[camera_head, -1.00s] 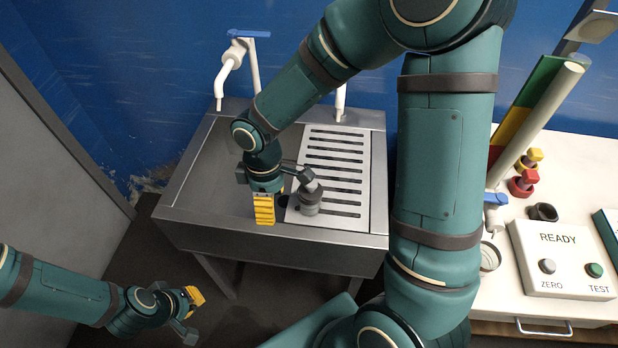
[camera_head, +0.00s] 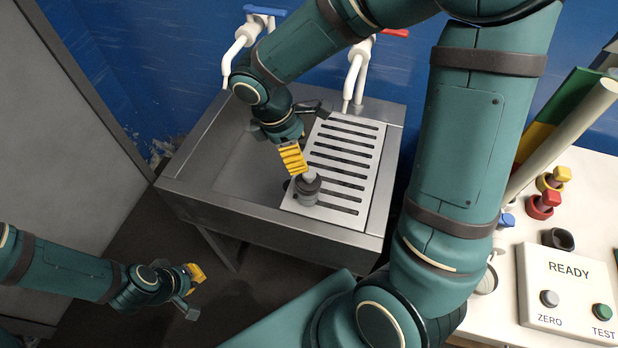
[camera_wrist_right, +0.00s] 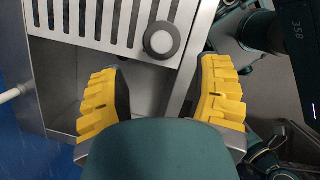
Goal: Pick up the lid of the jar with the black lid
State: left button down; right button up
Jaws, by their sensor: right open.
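A small grey jar (camera_head: 306,199) with a black lid (camera_head: 307,185) and a pale knob stands upright on the slotted draining board of the sink. In the right wrist view the lid shows from above as a dark ring around a pale round knob (camera_wrist_right: 161,41). My right gripper (camera_head: 300,150) is open and empty, behind and close to the jar; one yellow finger appears near the knob. In the wrist view its yellow fingers (camera_wrist_right: 162,82) are spread, with the lid ahead of the gap. My left gripper (camera_head: 192,291) is open and empty, away at lower left.
The draining board (camera_head: 345,160) is otherwise clear, beside the metal sink (camera_head: 220,165). Blue-handled (camera_head: 262,10) and red-handled (camera_head: 396,33) taps rise behind. A white bench at right carries a READY box (camera_head: 568,285), a dark cup (camera_head: 558,239) and red and yellow fittings.

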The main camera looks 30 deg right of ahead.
aim_at(309, 172)
jog(key=x, duration=0.4)
jog(key=shift+b, duration=0.3)
jog(key=shift+b+x, duration=0.6)
jog(key=shift+x, duration=2.15)
jog(key=shift+a, duration=0.2)
grip_shut()
